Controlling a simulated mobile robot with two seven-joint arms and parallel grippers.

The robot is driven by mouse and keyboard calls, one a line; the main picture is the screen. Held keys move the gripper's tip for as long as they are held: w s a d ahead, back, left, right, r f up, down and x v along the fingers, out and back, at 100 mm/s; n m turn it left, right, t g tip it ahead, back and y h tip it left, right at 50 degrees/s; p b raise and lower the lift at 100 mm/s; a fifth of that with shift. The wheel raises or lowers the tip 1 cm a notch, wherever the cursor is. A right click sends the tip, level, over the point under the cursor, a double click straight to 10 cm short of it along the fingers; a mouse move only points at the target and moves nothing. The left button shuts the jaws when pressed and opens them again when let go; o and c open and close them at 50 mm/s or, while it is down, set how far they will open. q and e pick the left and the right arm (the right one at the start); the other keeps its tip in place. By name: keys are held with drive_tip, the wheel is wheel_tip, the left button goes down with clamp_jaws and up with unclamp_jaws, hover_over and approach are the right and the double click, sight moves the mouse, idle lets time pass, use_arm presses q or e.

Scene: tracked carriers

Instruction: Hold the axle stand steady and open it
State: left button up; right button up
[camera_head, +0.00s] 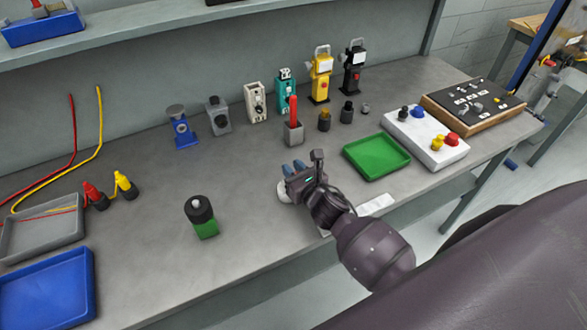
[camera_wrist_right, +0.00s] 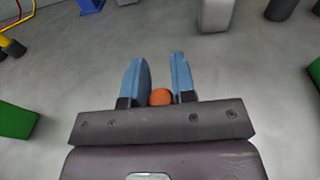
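No object is clearly recognisable as the axle stand. A blue stand with a grey top (camera_head: 182,130) and a grey upright block (camera_head: 218,118) stand at the back of the bench; I cannot tell whether either is it. My right gripper (camera_head: 292,168) is low over the middle of the bench, in front of both. In the wrist view its blue fingers (camera_wrist_right: 159,80) are apart. An orange round knob (camera_wrist_right: 160,97) shows between them, apparently below. In the head view a white round thing (camera_head: 284,192) lies partly hidden under this gripper. My left gripper is not in view.
A green tray (camera_head: 377,156) is right of my gripper, a grey holder with a red handle (camera_head: 293,132) behind it. Several devices line the back; a white button box (camera_head: 425,137) is at right.

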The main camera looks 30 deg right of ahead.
drive_tip(key=o, duration=0.3)
drive_tip(key=shift+r, duration=0.1)
drive_tip(key=shift+r+p, duration=0.5)
drive_tip(key=shift+r, duration=0.1)
drive_tip(key=s, duration=0.4)
drive_tip(key=s+r, duration=0.1)
drive_tip(key=s, duration=0.7)
drive_tip(key=shift+d+r+b, duration=0.2)
drive_tip(key=shift+d+b, duration=0.1)
drive_tip(key=shift+d, duration=0.05)
